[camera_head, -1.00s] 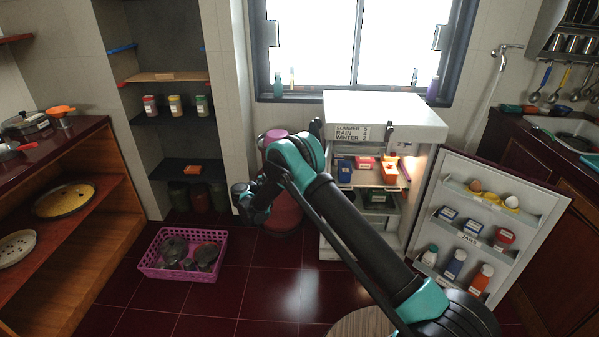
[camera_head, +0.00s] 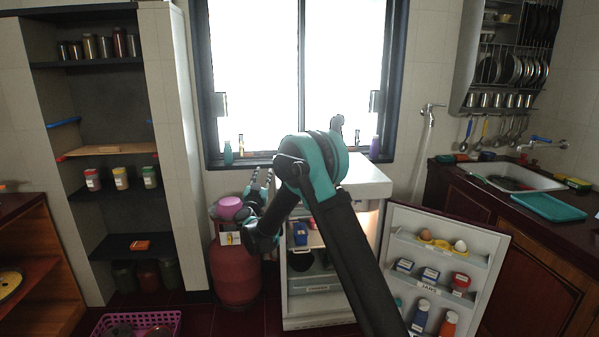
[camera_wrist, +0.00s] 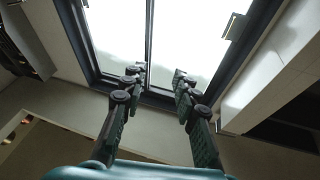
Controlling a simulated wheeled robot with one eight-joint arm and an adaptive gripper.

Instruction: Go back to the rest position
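My gripper (camera_wrist: 158,80) is open and empty, with its two dark fingers apart and only the window and wall behind them in the wrist view. In the head view my gripper (camera_head: 262,180) points up in front of the wall below the window, above the pink-topped red gas cylinder (camera_head: 236,270). It appears to touch nothing. My arm is bent and crosses in front of the open white fridge (camera_head: 365,183), hiding part of its inside.
The fridge door (camera_head: 485,240) stands open to the right, with jars and eggs on its racks. A shelf niche (camera_head: 100,110) with jars is at left. A pink basket (camera_head: 168,318) is on the floor at lower left. The sink counter (camera_head: 500,185) is at right.

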